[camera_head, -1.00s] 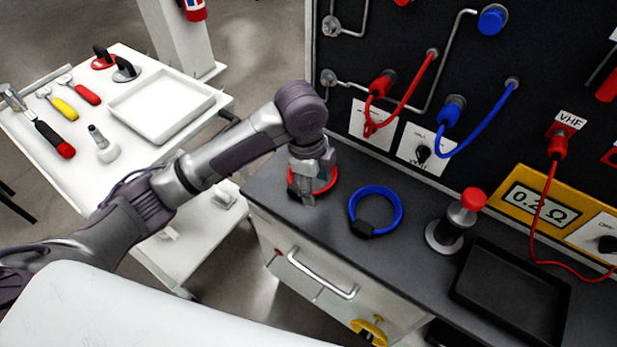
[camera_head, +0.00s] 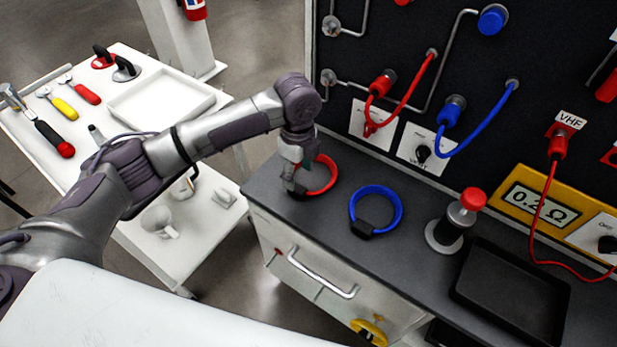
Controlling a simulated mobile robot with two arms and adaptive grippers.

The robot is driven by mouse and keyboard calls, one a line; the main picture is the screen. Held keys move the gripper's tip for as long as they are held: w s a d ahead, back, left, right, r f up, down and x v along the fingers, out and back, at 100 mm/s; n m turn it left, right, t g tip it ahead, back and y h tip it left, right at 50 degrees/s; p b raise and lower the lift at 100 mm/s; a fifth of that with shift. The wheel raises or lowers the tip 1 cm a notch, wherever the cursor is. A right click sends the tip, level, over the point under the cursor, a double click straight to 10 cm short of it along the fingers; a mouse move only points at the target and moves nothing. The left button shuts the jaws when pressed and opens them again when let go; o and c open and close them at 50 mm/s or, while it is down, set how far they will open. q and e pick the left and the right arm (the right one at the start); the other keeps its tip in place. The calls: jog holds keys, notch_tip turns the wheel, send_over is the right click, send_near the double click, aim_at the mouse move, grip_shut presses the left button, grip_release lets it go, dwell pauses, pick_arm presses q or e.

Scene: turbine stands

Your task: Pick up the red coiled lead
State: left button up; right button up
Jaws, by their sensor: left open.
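The red coiled lead (camera_head: 333,174) lies on the dark counter at the left end, left of a blue coil. Its right side shows as a red ring; its left part is hidden behind my gripper. My left gripper (camera_head: 293,186) points down at the left side of the red lead, with its fingers low over the dark block of the coil. The jaws are open. I cannot tell whether the fingers touch the lead. My right gripper is not in view.
The blue coiled lead (camera_head: 400,207) lies just right of the red one. A red-topped cylinder (camera_head: 463,220) and a black tray (camera_head: 512,293) stand further right. The black panel (camera_head: 420,60) with cables rises behind. A white cart (camera_head: 75,160) with tools is at left.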

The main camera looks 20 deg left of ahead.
aim_at(297, 188)
pick_arm(q)
jog(key=f, duration=0.5)
jog(key=shift+s+a, duration=0.1)
jog(key=shift+s, duration=0.15)
grip_shut()
